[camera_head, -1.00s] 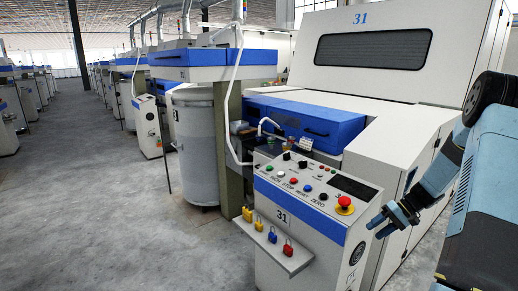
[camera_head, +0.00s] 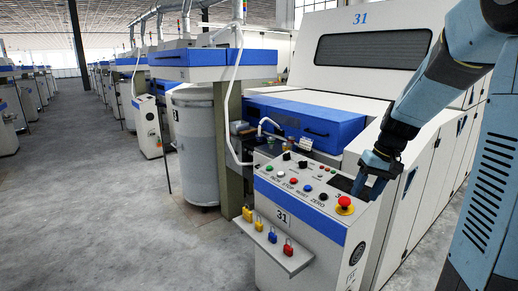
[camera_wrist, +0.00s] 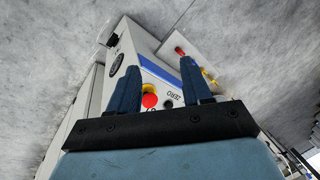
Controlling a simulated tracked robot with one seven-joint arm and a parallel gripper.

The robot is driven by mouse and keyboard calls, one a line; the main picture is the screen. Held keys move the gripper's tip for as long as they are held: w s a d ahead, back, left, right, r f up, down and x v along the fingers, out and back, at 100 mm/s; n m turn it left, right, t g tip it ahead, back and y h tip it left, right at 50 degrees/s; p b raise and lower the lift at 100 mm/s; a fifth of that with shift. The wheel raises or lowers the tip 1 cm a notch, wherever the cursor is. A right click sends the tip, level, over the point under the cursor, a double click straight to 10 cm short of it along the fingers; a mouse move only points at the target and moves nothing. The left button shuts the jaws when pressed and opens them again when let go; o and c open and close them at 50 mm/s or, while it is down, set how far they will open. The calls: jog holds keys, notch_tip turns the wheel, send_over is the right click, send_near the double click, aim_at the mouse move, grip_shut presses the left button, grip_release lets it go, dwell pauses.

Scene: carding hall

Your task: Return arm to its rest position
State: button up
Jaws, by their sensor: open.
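My gripper (camera_head: 369,186) is in the head view at the right end of the control panel, just behind and above the red stop button (camera_head: 345,205). In the wrist view my gripper (camera_wrist: 160,88) shows two dark blue fingers spread apart with nothing between them. The red button (camera_wrist: 150,101) on its yellow base appears beyond and between the fingers. My arm comes down from the upper right of the head view. Whether the fingertips touch the panel cannot be told.
The control console (camera_head: 290,225) has several buttons on top and a front shelf (camera_head: 287,259) with yellow, blue and red padlocks. The large carding machine (camera_head: 375,20) stands behind. A grey can (camera_head: 196,140) stands to the left. The floor at left is open.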

jog(key=s+a+r+t+h, duration=0.1)
jog(key=s+a+r, duration=0.1)
jog(key=s, duration=0.4)
jog(key=s+a+r+t+h, duration=0.1)
jog(key=s+a+r+t, duration=0.1)
jog(key=s+r, duration=0.2)
jog(key=s+a+r+t+h, duration=0.1)
jog(key=s+a+r+t, duration=0.1)
jog(key=s, duration=0.8)
jog(key=shift+r, duration=0.8)
jog(key=shift+s+a, duration=0.1)
jog(key=shift+c, duration=0.6)
jog(key=shift+a, duration=0.1)
